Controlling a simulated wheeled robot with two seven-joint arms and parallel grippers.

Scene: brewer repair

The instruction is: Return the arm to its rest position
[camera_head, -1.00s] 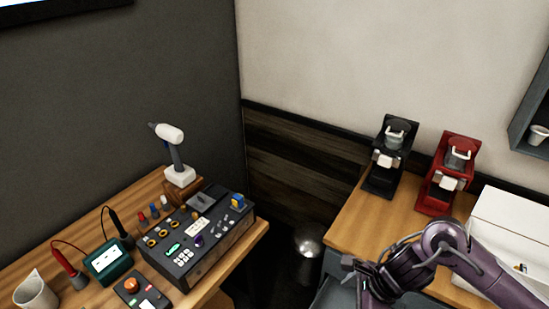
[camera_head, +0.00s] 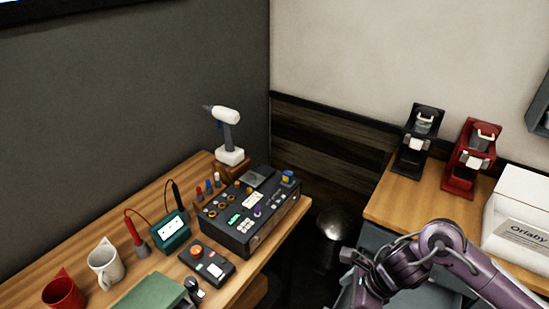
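My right arm (camera_head: 465,268), purple and dark, comes in from the lower right and bends over the gap in front of the right counter. Its dark end (camera_head: 362,268) hangs near the bottom of the picture, apart from the objects on both tables. I cannot make out the fingers or whether they hold anything. My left arm and gripper are not in view.
The left wooden bench holds a black control box (camera_head: 250,212), a white-and-grey power tool (camera_head: 228,135), a teal meter (camera_head: 171,232) and mugs (camera_head: 105,265). Black (camera_head: 418,142) and red (camera_head: 471,158) brewers and a white box (camera_head: 520,220) stand on the right counter. A bin (camera_head: 332,238) stands between.

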